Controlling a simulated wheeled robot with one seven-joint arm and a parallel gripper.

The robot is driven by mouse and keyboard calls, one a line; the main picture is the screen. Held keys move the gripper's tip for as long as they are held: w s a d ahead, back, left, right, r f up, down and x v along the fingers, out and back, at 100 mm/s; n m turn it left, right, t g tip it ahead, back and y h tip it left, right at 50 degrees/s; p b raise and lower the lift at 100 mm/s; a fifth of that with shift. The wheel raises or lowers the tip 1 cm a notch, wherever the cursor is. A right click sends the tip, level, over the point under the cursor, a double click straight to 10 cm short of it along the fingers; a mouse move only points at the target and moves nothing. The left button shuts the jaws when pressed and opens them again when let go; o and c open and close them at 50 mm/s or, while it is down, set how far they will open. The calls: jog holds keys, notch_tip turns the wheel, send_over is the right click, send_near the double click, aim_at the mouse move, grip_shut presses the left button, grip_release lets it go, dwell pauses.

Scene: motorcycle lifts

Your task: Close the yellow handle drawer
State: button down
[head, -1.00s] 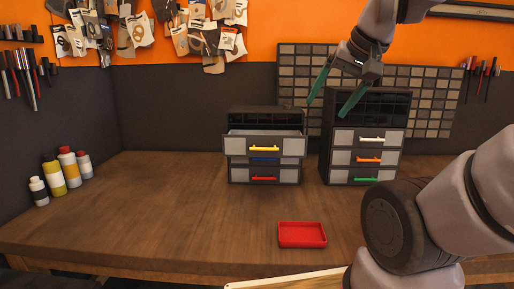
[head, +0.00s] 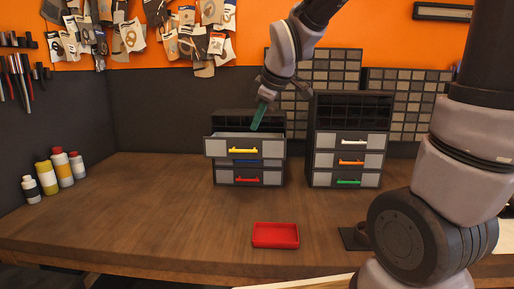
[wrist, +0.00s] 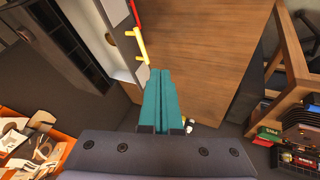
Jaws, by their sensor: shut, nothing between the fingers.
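The yellow handle drawer (head: 218,147) is the top drawer of the left small black cabinet (head: 232,117) and is pulled out. Its yellow handle (head: 243,150) faces the front. In the wrist view the yellow handle (wrist: 141,44) lies just beyond the fingers. My gripper (head: 257,117) is shut and empty, with teal fingers pointing down above the right part of the open drawer. The fingers also show pressed together in the wrist view (wrist: 160,85). I cannot tell whether they touch the drawer.
Below it are a blue-handled drawer and a red-handled drawer (head: 271,178). A second cabinet (head: 318,126) with white, orange and green handles stands to the right. A red tray (head: 275,243) lies in front. Several bottles (head: 46,178) stand at the left.

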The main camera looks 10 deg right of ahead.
aim_at(246, 144)
jog(key=w+a+f+n, duration=0.1)
jog(key=w+a+f, duration=0.1)
jog(key=w+f, duration=0.7)
jog(key=shift+a+f, duration=0.4)
jog(key=shift+f, duration=0.05)
jog(key=w, duration=0.4)
jog(key=w+d, duration=0.1)
jog(key=w, duration=0.3)
jog(key=w+d, duration=0.1)
jog(key=w, duration=0.3)
jog(key=shift+w+d, duration=0.15)
jog(key=shift+d, duration=0.05)
